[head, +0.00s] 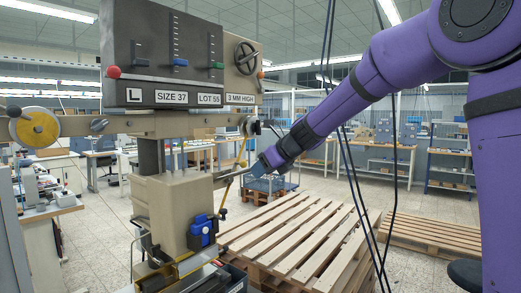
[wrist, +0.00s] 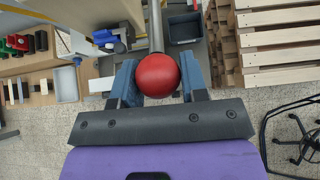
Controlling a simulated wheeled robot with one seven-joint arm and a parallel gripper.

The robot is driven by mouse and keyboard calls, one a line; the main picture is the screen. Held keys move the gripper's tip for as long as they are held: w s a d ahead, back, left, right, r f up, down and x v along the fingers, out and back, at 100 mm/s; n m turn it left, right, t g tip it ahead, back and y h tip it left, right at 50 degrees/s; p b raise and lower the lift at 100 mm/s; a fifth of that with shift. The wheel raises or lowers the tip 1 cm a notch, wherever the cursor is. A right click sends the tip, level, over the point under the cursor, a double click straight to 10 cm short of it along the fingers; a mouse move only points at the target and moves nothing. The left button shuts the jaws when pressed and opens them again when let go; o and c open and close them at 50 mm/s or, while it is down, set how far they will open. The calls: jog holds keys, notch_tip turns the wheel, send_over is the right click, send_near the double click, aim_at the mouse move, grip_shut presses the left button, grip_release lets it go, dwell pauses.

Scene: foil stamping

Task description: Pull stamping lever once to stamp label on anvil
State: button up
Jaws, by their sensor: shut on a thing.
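The stamping machine (head: 178,205) stands left of centre in the head view, with a beige body and a dark panel reading SIZE 37, LOT 55 and 3 MM HIGH. A metal lever (head: 232,174) sticks out from its right side toward my gripper (head: 256,169). In the wrist view the lever rod (wrist: 155,27) ends in a red ball knob (wrist: 158,75). My gripper's blue fingers sit on both sides of this knob, shut on it. The anvil area (head: 183,268) is low at the machine's front. I cannot make out the label there.
A wooden pallet stack (head: 305,235) stands right of the machine, close below my arm. A dark grey bin (wrist: 184,28) lies beyond the knob in the wrist view. Workbenches and shelves line the back.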

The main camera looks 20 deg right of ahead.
jog(key=shift+w+a+r, duration=0.3)
jog(key=shift+w+r, duration=0.1)
jog(key=shift+r, duration=0.7)
jog(key=shift+w+a+r, duration=0.35)
jog(key=shift+w+r, duration=0.1)
jog(key=shift+r, duration=0.6)
jog(key=shift+w+a+r, duration=0.3)
jog(key=shift+w+r, duration=0.1)
jog(key=shift+r, duration=0.7)
jog(key=o, duration=1.1)
jog(key=shift+o, duration=0.2)
jog(key=shift+f, duration=0.1)
jog(key=v, duration=1)
jog(key=shift+s+d, duration=0.2)
jog(key=shift+s, duration=0.1)
